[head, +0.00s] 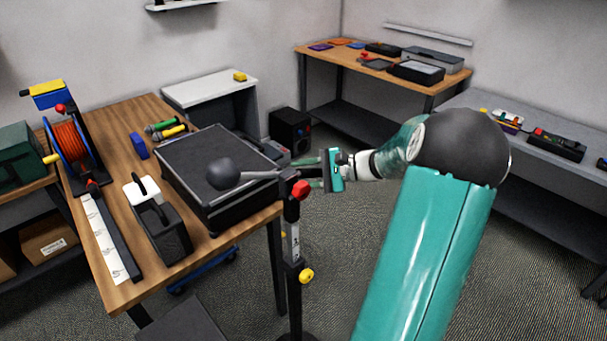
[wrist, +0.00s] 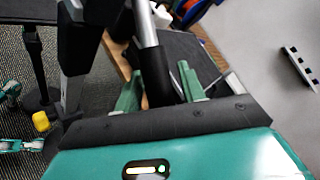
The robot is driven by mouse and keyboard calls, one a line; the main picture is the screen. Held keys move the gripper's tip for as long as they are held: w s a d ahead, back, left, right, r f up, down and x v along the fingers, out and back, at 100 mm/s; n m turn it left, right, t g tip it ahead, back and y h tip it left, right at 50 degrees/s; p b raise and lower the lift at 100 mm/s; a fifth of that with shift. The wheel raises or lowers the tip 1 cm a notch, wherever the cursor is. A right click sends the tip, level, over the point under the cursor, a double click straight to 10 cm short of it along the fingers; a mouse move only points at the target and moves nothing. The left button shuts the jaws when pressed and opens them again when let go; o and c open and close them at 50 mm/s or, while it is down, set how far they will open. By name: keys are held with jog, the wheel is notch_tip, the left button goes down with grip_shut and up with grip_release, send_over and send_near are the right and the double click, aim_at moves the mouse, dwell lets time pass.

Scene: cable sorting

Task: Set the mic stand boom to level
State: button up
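The mic stand (head: 294,250) stands upright in front of the bench, with a red knob (head: 301,189) at its top joint and a yellow knob (head: 306,275) lower down. Its boom (head: 262,175) reaches left to a dark round head (head: 222,173) and looks close to level in the head view. My gripper (head: 317,172) is at the boom's right end. In the wrist view, my gripper's teal fingers (wrist: 160,88) lie on either side of the boom's black grip (wrist: 155,75). I cannot tell whether both fingers touch it.
A wooden bench (head: 115,285) behind the stand holds a black case (head: 215,160), a cable reel (head: 72,140) and smaller items. A grey bench (head: 545,125) runs along the right, and another wooden table (head: 435,85) stands at the back. Carpet between them is clear.

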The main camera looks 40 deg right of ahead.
grip_shut()
jog(key=r+n+h, duration=0.1)
jog(key=r, duration=0.1)
jog(key=d+r+n+g+h, duration=0.1)
jog(key=r+h, duration=0.1)
jog(key=shift+d+r+n, duration=0.1)
jog(key=shift+d+n, duration=0.05)
jog(key=shift+n, duration=0.25)
jog(key=shift+o, duration=1.2)
grip_release()
jog(key=v, duration=1.3)
jog(key=shift+s+r, duration=0.25)
jog(key=shift+r, duration=0.15)
